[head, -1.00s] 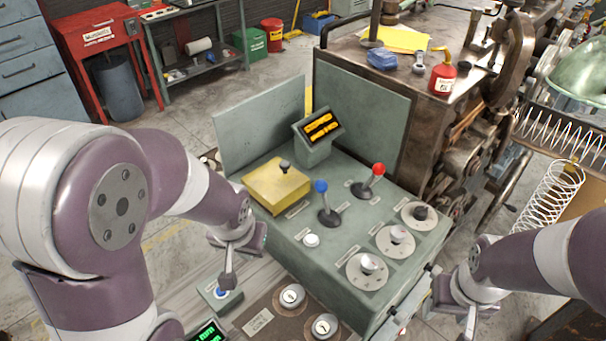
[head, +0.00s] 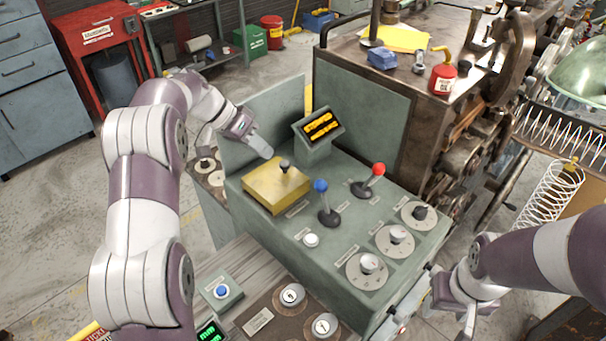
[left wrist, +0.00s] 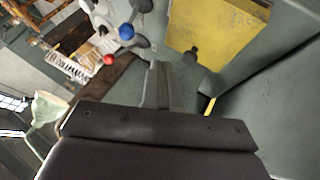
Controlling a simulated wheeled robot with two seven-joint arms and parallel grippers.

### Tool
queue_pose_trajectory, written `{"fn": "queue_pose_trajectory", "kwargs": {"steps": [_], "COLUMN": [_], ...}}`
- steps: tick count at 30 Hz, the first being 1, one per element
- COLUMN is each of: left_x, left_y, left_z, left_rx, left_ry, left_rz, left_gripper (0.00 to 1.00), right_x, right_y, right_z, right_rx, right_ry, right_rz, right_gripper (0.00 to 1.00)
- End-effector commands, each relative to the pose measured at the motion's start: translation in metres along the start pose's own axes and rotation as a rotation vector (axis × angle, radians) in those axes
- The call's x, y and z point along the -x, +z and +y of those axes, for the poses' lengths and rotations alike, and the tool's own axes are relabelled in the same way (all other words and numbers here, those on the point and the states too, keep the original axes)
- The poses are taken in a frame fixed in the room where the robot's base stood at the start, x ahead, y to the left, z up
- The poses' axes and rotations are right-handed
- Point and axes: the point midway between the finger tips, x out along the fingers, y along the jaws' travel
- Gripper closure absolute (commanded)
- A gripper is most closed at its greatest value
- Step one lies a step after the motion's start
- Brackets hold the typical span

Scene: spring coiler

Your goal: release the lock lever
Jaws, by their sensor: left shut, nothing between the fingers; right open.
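On the green console, a yellow box (head: 275,187) carries a short lever with a black knob (head: 285,164). A blue-ball lever (head: 321,187) and a red-ball lever (head: 377,170) stand to its right. I cannot tell from labels which is the lock lever. My left gripper (head: 266,152) is shut and empty, just behind and left of the black knob, apart from it in the head view. In the left wrist view, the shut fingers (left wrist: 157,70) point toward the console, with the black knob (left wrist: 190,55) beside the tips. My right gripper (head: 467,322) is open, low at the console's right.
A display (head: 320,126) stands behind the yellow box, between upright green panels (head: 363,110). Dials (head: 367,264) and a white button (head: 311,240) occupy the front. A blue push button (head: 221,291) sits lower left. Springs (head: 553,198) lie at the right.

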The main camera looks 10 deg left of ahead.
Motion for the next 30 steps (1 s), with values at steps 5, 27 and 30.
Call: {"fn": "queue_pose_trajectory", "kwargs": {"steps": [5,27,30], "left_x": [-0.012,-0.113,-0.115], "left_y": [0.0,-0.004,-0.004], "left_z": [0.001,0.036,0.038], "left_rx": [0.0,-0.003,-0.002], "left_ry": [0.003,-0.001,-0.001], "left_rz": [-0.001,0.002,0.002], "left_gripper": [1.0,1.0,1.0], "right_x": [0.003,0.034,0.034], "right_y": [0.0,-0.004,-0.004], "right_z": [0.0,0.0,0.0], "right_rx": [0.0,0.0,0.0], "right_ry": [0.0,0.0,0.0], "right_rz": [0.0,0.0,0.0], "right_gripper": [0.47,0.47,0.47]}}
